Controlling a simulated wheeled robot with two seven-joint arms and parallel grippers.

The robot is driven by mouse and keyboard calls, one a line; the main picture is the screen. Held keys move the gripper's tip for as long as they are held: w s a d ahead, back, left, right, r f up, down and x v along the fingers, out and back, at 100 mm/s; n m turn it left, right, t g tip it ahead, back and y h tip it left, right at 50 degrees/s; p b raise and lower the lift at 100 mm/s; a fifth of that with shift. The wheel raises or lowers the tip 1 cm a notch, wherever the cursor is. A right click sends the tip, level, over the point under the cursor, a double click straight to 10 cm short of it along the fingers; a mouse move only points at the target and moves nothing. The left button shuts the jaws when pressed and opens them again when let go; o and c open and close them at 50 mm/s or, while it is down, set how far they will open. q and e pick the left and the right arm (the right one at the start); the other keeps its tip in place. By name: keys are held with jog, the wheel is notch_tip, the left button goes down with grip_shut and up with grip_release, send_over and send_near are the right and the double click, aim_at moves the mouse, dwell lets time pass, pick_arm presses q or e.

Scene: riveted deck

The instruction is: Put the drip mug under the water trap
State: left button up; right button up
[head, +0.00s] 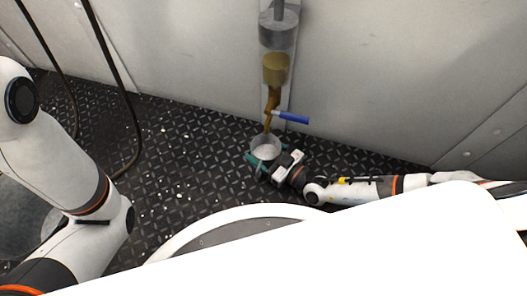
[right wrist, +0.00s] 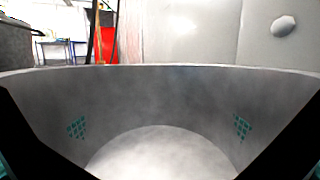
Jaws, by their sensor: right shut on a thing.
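The water trap (head: 276,68) is a brass body under a clear-grey cylinder on the wall, with a brass drain pipe and a blue lever handle (head: 291,118) below. The drip mug (head: 266,147) is a grey-white cup, upright, right below the drain pipe's end in the head view. My right gripper (head: 263,161) is shut on the mug, with teal finger pads at its sides. In the right wrist view the mug's grey inside wall (right wrist: 160,95) fills the lower picture and looks empty. I cannot tell if the mug touches the deck. My left gripper is out of view.
The dark riveted deck (head: 185,170) is clear to the left of the mug, with pale specks on it. The pale wall (head: 190,60) stands close behind. A dark hose (head: 117,65) hangs down the wall at the left.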

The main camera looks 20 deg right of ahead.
jog(key=o, duration=1)
jog(key=shift+s+d+r, duration=0.1)
jog(key=shift+r, duration=0.05)
jog(key=p+v, duration=0.3)
jog(key=v, duration=0.7)
jog(key=shift+s+d, duration=0.15)
jog(key=shift+s, duration=0.05)
jog(key=shift+s+d+p, duration=0.35)
jog(key=shift+s, duration=0.15)
